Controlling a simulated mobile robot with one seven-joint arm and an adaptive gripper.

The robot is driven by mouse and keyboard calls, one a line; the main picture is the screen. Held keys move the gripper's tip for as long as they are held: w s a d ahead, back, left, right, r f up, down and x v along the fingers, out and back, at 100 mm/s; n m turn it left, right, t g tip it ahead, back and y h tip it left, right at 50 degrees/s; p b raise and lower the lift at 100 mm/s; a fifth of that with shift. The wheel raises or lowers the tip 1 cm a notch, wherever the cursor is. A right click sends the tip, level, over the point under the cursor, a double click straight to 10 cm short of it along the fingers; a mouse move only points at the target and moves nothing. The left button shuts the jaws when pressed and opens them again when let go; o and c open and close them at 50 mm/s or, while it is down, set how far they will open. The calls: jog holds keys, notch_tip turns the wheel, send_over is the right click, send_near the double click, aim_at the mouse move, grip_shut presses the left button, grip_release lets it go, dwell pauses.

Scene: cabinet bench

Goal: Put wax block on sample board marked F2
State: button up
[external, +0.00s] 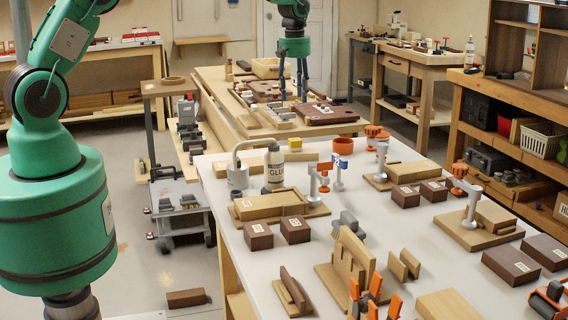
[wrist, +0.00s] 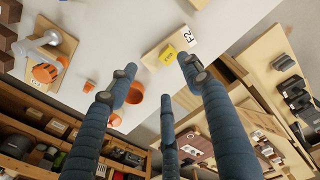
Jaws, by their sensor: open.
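A small yellow block (external: 295,144) with a label, which looks like the wax block, is at the far edge of the white bench. It also shows in the wrist view (wrist: 168,54). A pale wooden board marked F2 (wrist: 186,38) is right at the block; the board also shows in the external view (external: 268,157). I cannot tell whether the block rests on the board or just beside it. My gripper (external: 292,97) is open and empty, with its dark blue fingers pointing down beyond the bench's far edge. In the wrist view its fingers (wrist: 158,76) spread below the block.
An orange bowl (external: 345,144) stands right of the block. Clamps, boards and brown blocks (external: 259,237) crowd the white bench. Another wooden bench (external: 215,92) lies behind.

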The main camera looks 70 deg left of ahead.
jog(key=s+d+r+m+t, duration=0.1)
jog(key=s+d+r+m, duration=0.2)
jog(key=s+d+r, duration=0.5)
jog(key=s+d+r+m+t, duration=0.15)
jog(key=s+d+r, duration=0.3)
jog(key=r, duration=0.45)
jog(key=s+d+r+m, duration=0.3)
jog(key=s+d+r, duration=0.2)
jog(key=d+r, duration=0.35)
jog(key=s+d+r+m+t, duration=0.1)
jog(key=s+d+m, duration=0.2)
jog(key=s, duration=0.6)
jog(key=s+d+m, duration=0.3)
jog(key=s+d, duration=0.1)
jog(key=s, duration=0.5)
jog(key=s+d+r+m+t, duration=0.1)
jog(key=s+d+m, duration=0.2)
jog(key=s, duration=0.6)
jog(key=shift+s+d+r+t, duration=0.3)
jog(key=shift+s+d+t, duration=0.05)
jog(key=shift+d, duration=0.45)
jog(key=shift+f, duration=0.2)
